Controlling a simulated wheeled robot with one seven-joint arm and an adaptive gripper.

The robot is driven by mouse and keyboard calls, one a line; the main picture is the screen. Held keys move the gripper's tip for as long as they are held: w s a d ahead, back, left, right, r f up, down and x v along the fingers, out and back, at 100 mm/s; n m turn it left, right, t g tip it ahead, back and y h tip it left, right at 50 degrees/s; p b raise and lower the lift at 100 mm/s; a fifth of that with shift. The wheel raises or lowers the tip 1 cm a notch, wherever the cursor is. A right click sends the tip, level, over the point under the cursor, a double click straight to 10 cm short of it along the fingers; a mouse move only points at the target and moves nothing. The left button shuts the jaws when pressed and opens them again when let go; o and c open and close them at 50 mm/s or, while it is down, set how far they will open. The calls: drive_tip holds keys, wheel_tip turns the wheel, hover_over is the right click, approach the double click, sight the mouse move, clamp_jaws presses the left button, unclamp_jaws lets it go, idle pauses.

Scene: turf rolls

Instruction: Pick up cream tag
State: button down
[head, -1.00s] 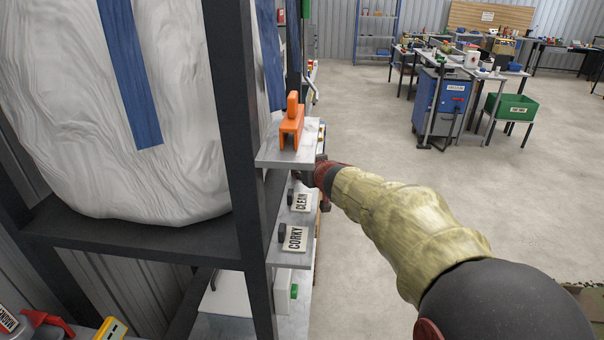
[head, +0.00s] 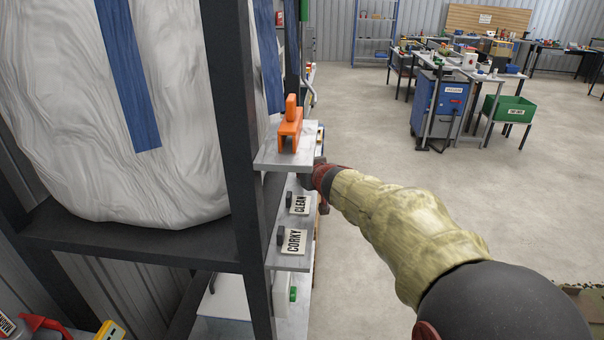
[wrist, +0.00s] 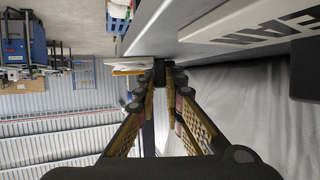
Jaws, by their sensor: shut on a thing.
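A pale cream, flat piece (wrist: 130,64), which looks like the cream tag, is at my fingertips in the wrist view. My gripper (wrist: 158,75) is shut on it beside the shelf edge. Most of the piece is hidden by the fingers, and its lettering does not show. In the head view my wrist reaches to the shelf's right edge, and the fingers and held piece are hidden behind the upper ledge.
Tags reading CLEAN (head: 299,203) and CORKY (head: 293,241) lie on the grey shelf. An orange clip-shaped item (head: 290,128) stands on the ledge above. A black rack post (head: 240,150) is left. Open floor (head: 375,130) lies right.

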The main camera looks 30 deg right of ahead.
drive_tip(key=shift+r, duration=0.15)
drive_tip(key=shift+s+d+r, duration=0.1)
drive_tip(key=shift+d+r, duration=0.05)
drive_tip(key=shift+r, duration=0.1)
wheel_tip(320, 180, up, 7)
drive_tip(key=p, duration=0.4)
drive_tip(key=shift+p, duration=0.4)
drive_tip(key=s+d+b, duration=0.1)
drive_tip(key=s+d, duration=1)
drive_tip(key=d, duration=0.5)
drive_tip(key=shift+d+f, duration=0.15)
drive_tip(key=shift+f, duration=0.3)
